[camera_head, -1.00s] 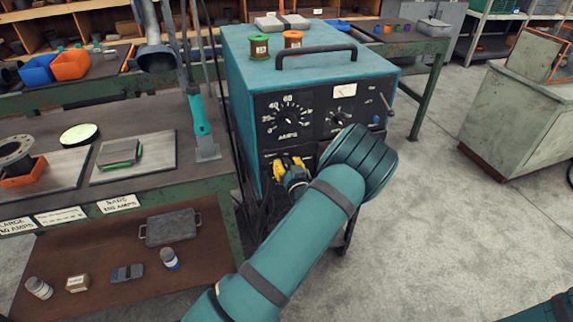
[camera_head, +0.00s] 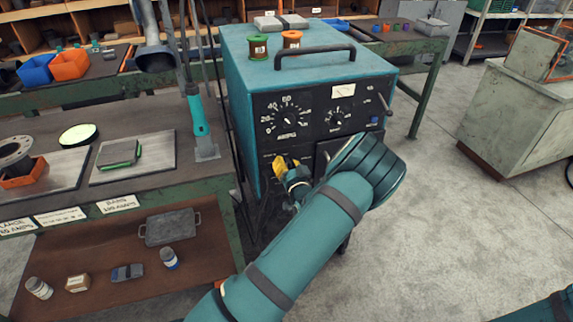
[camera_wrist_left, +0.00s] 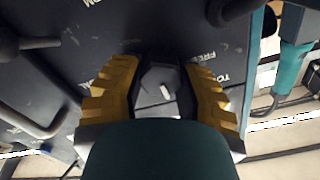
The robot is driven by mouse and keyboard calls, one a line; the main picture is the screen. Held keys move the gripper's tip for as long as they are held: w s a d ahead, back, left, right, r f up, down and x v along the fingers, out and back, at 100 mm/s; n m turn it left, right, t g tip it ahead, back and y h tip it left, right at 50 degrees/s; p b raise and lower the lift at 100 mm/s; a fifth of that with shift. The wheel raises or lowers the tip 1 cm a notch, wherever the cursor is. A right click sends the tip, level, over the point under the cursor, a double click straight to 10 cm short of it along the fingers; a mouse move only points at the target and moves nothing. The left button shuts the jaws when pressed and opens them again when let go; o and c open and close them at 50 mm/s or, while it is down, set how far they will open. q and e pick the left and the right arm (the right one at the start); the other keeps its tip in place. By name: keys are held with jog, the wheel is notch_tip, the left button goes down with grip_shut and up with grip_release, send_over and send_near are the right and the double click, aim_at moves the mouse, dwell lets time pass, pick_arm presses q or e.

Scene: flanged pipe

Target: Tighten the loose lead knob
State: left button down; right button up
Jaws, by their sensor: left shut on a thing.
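The teal welding machine (camera_head: 300,85) with a black front panel stands in the middle of the head view. My left gripper (camera_head: 285,166), with yellow fingers, is at the lower left of that panel, partly hidden by its own arm. In the left wrist view my left gripper (camera_wrist_left: 160,90) is shut, with one finger on each side of the dark lead knob (camera_wrist_left: 160,78). The knob has a small light mark on it. Its seating against the panel cannot be made out. My right gripper is out of view.
A workbench (camera_head: 165,187) with plates stands to the left, with a shelf of small items below. A teal-handled torch (camera_head: 199,115) stands at its corner, close to the machine. A dark bar handle (camera_wrist_left: 35,125) juts from the panel. Clear floor (camera_head: 440,230) lies to the right.

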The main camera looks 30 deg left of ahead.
pick_arm(q)
jog(key=c, duration=0.6)
grip_release()
jog(key=v, duration=1.2)
jog(key=shift+a, duration=0.1)
jog(key=shift+f, duration=0.1)
